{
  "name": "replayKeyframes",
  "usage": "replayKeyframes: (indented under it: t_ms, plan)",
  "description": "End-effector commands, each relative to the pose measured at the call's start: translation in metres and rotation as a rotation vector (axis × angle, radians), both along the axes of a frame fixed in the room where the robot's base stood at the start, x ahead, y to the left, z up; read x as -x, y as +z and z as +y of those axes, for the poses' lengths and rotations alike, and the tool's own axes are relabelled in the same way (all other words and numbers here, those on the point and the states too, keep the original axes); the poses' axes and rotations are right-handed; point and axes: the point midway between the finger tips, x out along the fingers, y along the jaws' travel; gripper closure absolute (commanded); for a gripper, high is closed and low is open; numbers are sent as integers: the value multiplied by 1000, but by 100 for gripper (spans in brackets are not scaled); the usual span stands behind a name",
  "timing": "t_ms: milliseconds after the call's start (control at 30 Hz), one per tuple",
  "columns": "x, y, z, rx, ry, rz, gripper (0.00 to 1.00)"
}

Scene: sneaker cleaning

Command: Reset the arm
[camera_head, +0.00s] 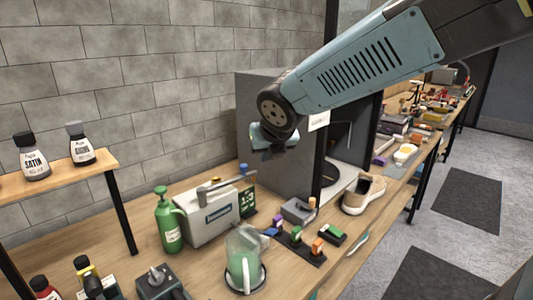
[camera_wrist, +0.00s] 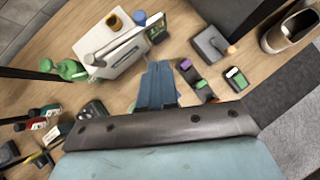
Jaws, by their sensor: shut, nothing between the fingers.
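My arm reaches in from the upper right in the head view, raised above the workbench. My gripper (camera_head: 268,150) hangs at its end, in front of the grey box, and is partly hidden by the wrist. In the wrist view my gripper (camera_wrist: 159,72) shows as narrow blue-grey fingers closed together, with nothing held between them. It is above the bench and appears apart from the things below. A tan sneaker (camera_head: 363,195) stands on the bench to the right, and also shows at the upper right of the wrist view (camera_wrist: 290,30).
Below my arm stand a green spray bottle (camera_head: 168,222), a pale machine (camera_head: 208,213), a pitcher (camera_head: 244,262) and a rack of coloured brushes (camera_head: 297,245). A tall grey box (camera_head: 275,135) is close behind my gripper. A shelf (camera_head: 70,175) with bottles is at left.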

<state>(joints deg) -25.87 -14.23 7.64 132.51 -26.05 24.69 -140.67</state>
Motion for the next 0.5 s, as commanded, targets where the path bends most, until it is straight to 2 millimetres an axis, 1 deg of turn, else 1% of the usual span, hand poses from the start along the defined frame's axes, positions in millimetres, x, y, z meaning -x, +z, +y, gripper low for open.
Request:
replayKeyframes:
  t_ms: [167, 267, 367, 500]
  plan:
    - [0, 1, -4, -16, -27, 5, 100]
    - [3, 4, -17, -73, -123, 23, 100]
    - [8, 8, -38, -181, -299, 56, 100]
    - [20, 12, -73, -373, -603, 107, 100]
